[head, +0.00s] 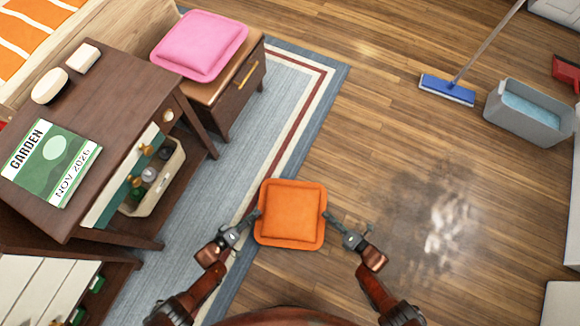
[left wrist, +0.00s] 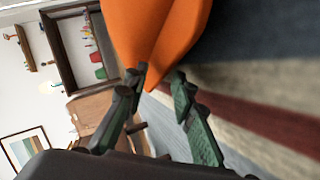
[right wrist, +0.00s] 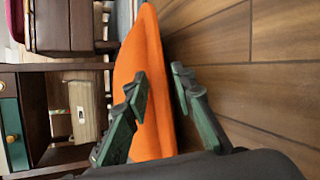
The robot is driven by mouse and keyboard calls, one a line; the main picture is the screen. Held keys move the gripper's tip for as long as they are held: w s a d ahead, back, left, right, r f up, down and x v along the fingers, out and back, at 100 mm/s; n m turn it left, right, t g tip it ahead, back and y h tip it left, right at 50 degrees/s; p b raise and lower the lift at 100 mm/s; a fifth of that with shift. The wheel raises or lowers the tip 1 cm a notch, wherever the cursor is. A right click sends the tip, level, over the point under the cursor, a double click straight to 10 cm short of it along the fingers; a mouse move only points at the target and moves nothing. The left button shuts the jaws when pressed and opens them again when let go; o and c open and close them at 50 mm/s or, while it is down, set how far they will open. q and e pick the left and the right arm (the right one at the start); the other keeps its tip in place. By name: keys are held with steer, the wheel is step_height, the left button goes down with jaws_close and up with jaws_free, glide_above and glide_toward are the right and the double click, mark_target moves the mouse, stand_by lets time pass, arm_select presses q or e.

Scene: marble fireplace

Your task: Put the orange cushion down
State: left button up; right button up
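The orange cushion (head: 290,215) is square and roughly level, in the lower middle of the head view, over the rug's edge and the wood floor. My left gripper (head: 257,215) is shut on its left edge; the cushion also fills the top of the left wrist view (left wrist: 160,25), with its edge between the fingertips (left wrist: 160,75). My right gripper (head: 326,216) is shut on the opposite edge, which runs between the fingers (right wrist: 159,82) in the right wrist view (right wrist: 145,50). The floor shows below it; the exact height is hard to tell.
A dark wooden table (head: 125,85) with a green magazine (head: 52,162) stands left. A pink cushion (head: 199,45) lies on a small cabinet (head: 238,90). A blue mop (head: 447,90) and grey bucket (head: 525,125) stand upper right. A wet patch (head: 435,225) marks otherwise open floor right.

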arm_select(q)
steer(key=shift+w+d+f, duration=0.2)
steer(key=shift+w+d, duration=0.25)
steer(key=shift+w, duration=0.05)
arm_select(e)
steer(key=shift+w+a+f, duration=0.2)
steer(key=shift+w+a, duration=0.25)
steer(key=shift+w, duration=0.05)
arm_select(q)
steer(key=shift+c, duration=0.5)
arm_select(e)
steer(key=shift+c, duration=0.6)
arm_select(q)
jaws_close()
arm_select(e)
jaws_close()
